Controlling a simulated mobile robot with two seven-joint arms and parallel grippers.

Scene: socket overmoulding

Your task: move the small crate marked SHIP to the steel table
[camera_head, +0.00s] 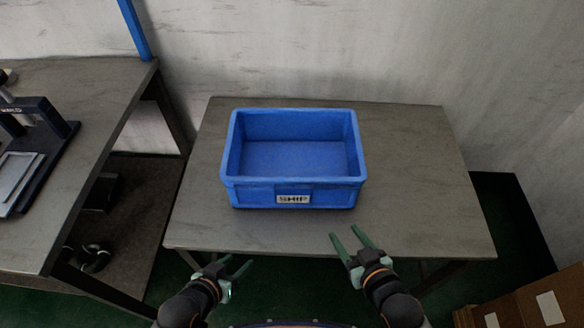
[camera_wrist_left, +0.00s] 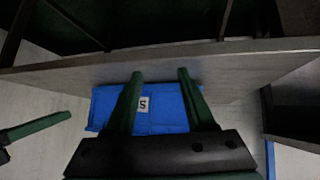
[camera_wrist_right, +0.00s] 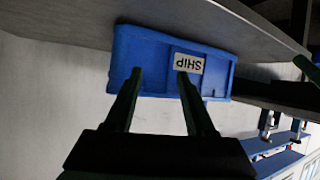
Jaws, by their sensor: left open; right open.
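The small blue crate (camera_head: 295,183) with the white SHIP label (camera_head: 293,199) stands upright and empty on a grey table (camera_head: 420,180). Its label side faces me. My left gripper (camera_head: 222,268) is open and empty in front of the crate, to its left, by the table's front edge. My right gripper (camera_head: 343,232) is open and empty, closer to the crate's front right corner. Neither touches the crate. The crate appears upside down in the left wrist view (camera_wrist_left: 165,112), partly hidden by the fingers, and in the right wrist view (camera_wrist_right: 150,60).
A second grey bench (camera_head: 90,90) on the left carries a dark press-like device (camera_head: 45,130), with a gap between bench and table. Cardboard boxes (camera_head: 520,305) stand at the lower right. The table is clear on both sides of the crate. A wall (camera_head: 320,50) stands behind.

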